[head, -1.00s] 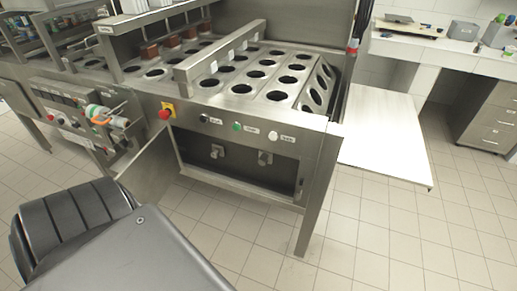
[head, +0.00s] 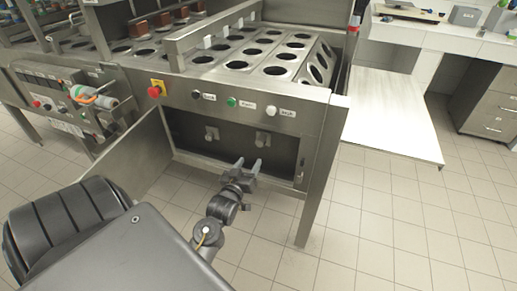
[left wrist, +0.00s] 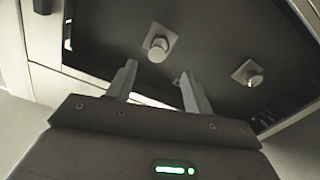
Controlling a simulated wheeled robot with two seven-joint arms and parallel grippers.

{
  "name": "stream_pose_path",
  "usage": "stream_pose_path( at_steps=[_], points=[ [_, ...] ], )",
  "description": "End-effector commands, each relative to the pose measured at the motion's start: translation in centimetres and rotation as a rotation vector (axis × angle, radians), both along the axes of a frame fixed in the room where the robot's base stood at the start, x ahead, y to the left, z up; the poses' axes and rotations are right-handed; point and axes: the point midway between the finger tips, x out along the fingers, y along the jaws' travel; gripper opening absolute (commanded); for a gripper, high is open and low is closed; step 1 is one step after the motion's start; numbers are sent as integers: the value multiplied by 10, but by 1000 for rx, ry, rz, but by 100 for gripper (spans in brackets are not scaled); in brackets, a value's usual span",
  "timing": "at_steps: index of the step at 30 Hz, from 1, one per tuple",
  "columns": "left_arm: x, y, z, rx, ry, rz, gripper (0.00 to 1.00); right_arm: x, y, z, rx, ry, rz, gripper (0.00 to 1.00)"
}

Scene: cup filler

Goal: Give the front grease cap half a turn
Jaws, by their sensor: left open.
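Two grease caps sit on the back wall of the open compartment under the machine. The left one (head: 211,133) and the right one (head: 265,137) are small, pale knobs on square plates. Both also show in the left wrist view, the left one (left wrist: 158,48) and the right one (left wrist: 252,77). I cannot tell which is the front cap. My left gripper (head: 248,163) is open and empty, low before the compartment opening and apart from both caps. In the left wrist view its fingers (left wrist: 158,74) point towards the compartment, below the left cap. My right gripper is not in view.
The compartment's door (head: 135,155) stands open on the left. A machine leg (head: 318,190) stands to the right. Above are a red stop button (head: 154,91) and several panel buttons. The tiled floor (head: 390,220) at the right is free.

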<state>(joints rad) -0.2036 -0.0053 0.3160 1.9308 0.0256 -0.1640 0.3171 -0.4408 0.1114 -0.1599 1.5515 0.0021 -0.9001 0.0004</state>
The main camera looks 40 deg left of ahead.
Motion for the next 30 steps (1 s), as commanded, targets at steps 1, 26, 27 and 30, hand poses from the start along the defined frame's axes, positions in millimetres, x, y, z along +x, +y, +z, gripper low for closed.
stream_pose_path(
  at_steps=[1,26,27,30],
  points=[
    [8,3,0,1,-1,-1,52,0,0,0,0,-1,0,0],
    [91,32,-1,1,2,-1,52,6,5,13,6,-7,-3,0],
    [91,32,-1,1,2,-1,52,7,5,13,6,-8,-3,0],
    [91,32,-1,1,2,-1,45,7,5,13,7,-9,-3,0]
  ],
)
